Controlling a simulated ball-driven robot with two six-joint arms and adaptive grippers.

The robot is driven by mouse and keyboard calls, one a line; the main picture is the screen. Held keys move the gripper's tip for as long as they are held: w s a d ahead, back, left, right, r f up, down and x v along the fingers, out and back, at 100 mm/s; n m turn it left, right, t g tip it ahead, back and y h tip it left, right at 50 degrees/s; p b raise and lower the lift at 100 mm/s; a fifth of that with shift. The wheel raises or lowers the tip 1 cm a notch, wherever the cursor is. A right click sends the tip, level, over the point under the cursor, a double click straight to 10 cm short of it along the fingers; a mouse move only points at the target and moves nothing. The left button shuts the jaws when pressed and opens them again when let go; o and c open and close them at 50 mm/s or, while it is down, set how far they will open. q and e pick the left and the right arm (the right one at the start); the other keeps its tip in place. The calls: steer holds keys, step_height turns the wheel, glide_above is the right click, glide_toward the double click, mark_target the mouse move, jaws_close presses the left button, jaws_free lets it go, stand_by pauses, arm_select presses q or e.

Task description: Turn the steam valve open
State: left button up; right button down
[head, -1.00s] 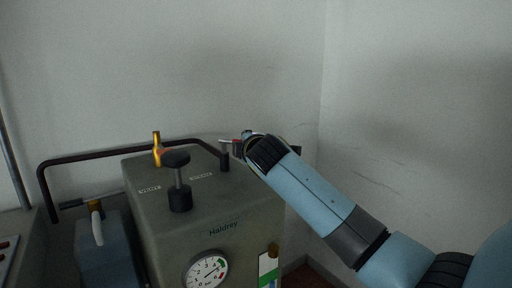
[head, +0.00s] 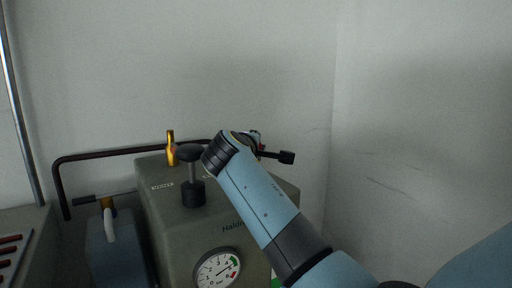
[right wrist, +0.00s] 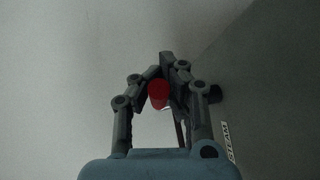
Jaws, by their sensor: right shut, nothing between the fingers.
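A red rounded end (right wrist: 158,93), perhaps the steam valve's lever tip, shows close to the fingers of my right gripper (right wrist: 168,68) in the right wrist view. The fingers are shut with nothing between them; I cannot tell whether they touch the red end. A label reading like STEAM (right wrist: 228,140) is at the lower right there. In the head view my right wrist covers the steam valve and most of the gripper. The grey-green boiler box (head: 163,222) stands below the wrist. My left gripper is not in view.
A black knob (head: 190,153) on a stem stands on the box, left of my wrist. A brass fitting (head: 171,148) and a dark rail (head: 110,154) are behind it. A pressure gauge (head: 217,270) is on the front. A blue-grey container (head: 108,250) stands left.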

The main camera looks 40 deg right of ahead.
steer(key=c, duration=2.1)
jaws_free()
steer(key=shift+w+r, duration=0.1)
steer(key=shift+r, duration=0.4)
steer(key=o, duration=0.7)
steer(key=shift+o, duration=0.7)
steer(key=shift+f, duration=0.25)
steer(key=shift+r, duration=0.1)
